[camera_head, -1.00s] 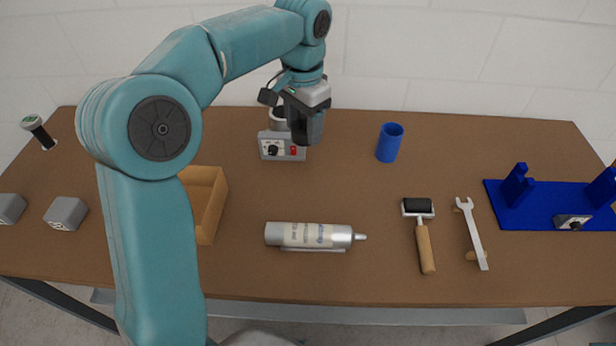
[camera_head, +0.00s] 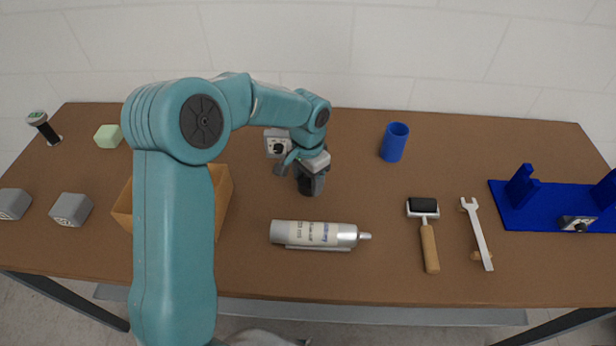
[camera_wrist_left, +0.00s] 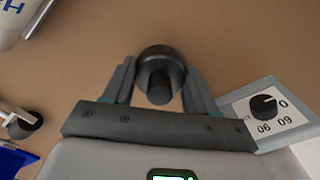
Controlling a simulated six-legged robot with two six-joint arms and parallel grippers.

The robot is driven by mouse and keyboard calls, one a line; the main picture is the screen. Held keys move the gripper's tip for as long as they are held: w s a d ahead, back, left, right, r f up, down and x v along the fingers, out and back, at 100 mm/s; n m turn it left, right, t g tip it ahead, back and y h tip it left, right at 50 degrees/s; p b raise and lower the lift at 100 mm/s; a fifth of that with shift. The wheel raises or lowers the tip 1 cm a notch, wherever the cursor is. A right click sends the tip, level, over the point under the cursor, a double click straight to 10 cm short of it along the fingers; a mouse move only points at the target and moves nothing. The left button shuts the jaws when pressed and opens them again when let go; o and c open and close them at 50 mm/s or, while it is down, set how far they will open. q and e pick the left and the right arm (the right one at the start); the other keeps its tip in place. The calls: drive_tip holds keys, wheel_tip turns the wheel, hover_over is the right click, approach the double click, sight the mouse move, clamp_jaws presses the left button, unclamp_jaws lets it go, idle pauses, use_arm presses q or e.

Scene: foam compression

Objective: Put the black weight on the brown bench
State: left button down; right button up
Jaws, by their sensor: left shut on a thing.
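My left gripper (camera_head: 312,176) is in the middle of the brown bench (camera_head: 360,275), behind the silver tube. In the left wrist view its two fingers are closed around the black weight (camera_wrist_left: 158,57), a round dark piece with a narrower knob. The weight is low over the bare bench top; I cannot tell whether it touches. In the head view the gripper and wrist mostly hide the weight. My right gripper is not in view.
A grey dial device (camera_head: 277,142) stands close behind and left of the gripper. The silver tube (camera_head: 313,235) lies in front. An open tan box (camera_head: 224,195), green block (camera_head: 108,136) and grey blocks (camera_head: 70,210) are left. A blue cup (camera_head: 394,142), roller (camera_head: 429,248) and wrench (camera_head: 479,237) are right.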

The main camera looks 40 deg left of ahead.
use_arm(q)
drive_tip(key=c, duration=0.8)
unclamp_jaws()
drive_tip(key=shift+f, duration=0.15)
drive_tip(key=o, duration=0.5)
wheel_tip(320, 180, up, 12)
drive_tip(key=shift+f, duration=0.25)
drive_tip(key=shift+r, duration=0.5)
drive_tip(key=shift+s, duration=0.1)
